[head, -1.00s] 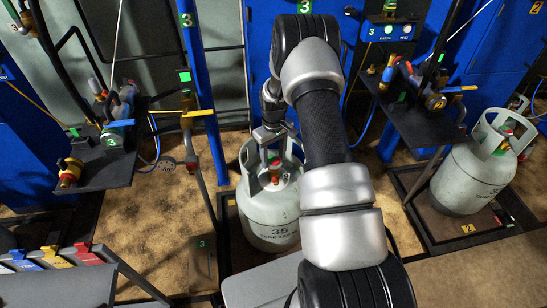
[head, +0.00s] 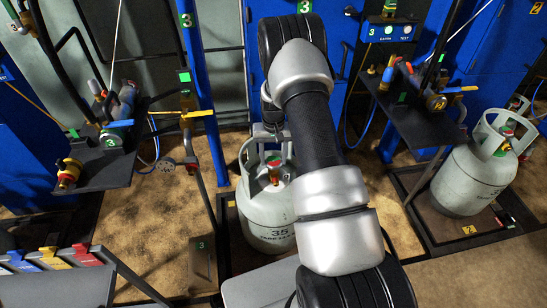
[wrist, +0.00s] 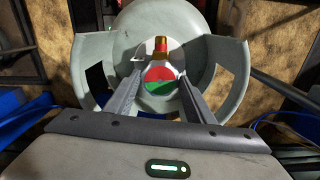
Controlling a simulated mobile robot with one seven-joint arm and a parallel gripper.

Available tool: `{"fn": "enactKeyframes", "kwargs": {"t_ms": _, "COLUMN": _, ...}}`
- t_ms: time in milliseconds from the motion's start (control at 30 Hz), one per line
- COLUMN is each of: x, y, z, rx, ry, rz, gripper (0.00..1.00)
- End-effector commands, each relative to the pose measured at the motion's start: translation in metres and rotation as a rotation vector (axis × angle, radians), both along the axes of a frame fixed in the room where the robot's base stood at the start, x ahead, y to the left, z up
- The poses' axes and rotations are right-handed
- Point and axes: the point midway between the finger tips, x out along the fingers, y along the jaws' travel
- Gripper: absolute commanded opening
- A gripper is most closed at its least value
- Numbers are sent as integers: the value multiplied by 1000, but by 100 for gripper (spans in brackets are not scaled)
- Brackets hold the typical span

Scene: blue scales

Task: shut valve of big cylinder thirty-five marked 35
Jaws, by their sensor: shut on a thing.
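The big cylinder marked 35 (head: 268,222) is pale grey-green and stands upright below my arm in the head view. Its collar (wrist: 232,75) surrounds the valve in the wrist view. The valve knob (wrist: 160,76) is round, red on its upper part and green below, with a brass fitting (wrist: 161,46) beyond it. My gripper (wrist: 160,88) is inside the collar opening, with one finger on each side of the knob, and is shut on it. In the head view my gripper (head: 272,148) is just above the cylinder top, partly hidden by my arm.
Another grey cylinder (head: 467,180) stands on a platform at the right. Dark shelves with valves and hoses flank the cylinder, at left (head: 105,170) and right (head: 425,125). A blue post (head: 200,90) rises close on the left.

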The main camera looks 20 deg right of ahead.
Motion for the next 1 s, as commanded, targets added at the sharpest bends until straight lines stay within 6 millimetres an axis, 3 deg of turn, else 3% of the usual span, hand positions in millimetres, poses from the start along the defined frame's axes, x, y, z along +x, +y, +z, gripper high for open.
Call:
{"fn": "enactKeyframes", "kwargs": {"t_ms": 367, "x": 1, "y": 0, "z": 1, "rx": -1, "ry": -2, "rz": -3, "gripper": 27}}
{"fn": "enactKeyframes", "kwargs": {"t_ms": 400, "x": 1, "y": 0, "z": 1, "rx": -1, "ry": -2, "rz": -3, "gripper": 54}}
{"fn": "enactKeyframes", "kwargs": {"t_ms": 500, "x": 1, "y": 0, "z": 1, "rx": -1, "ry": -2, "rz": -3, "gripper": 68}}
{"fn": "enactKeyframes", "kwargs": {"t_ms": 833, "x": 0, "y": 0, "z": 3, "rx": 0, "ry": -1, "rz": -2, "gripper": 68}}
{"fn": "enactKeyframes", "kwargs": {"t_ms": 1000, "x": 1, "y": 0, "z": 27, "rx": -1, "ry": -3, "rz": -2, "gripper": 68}}
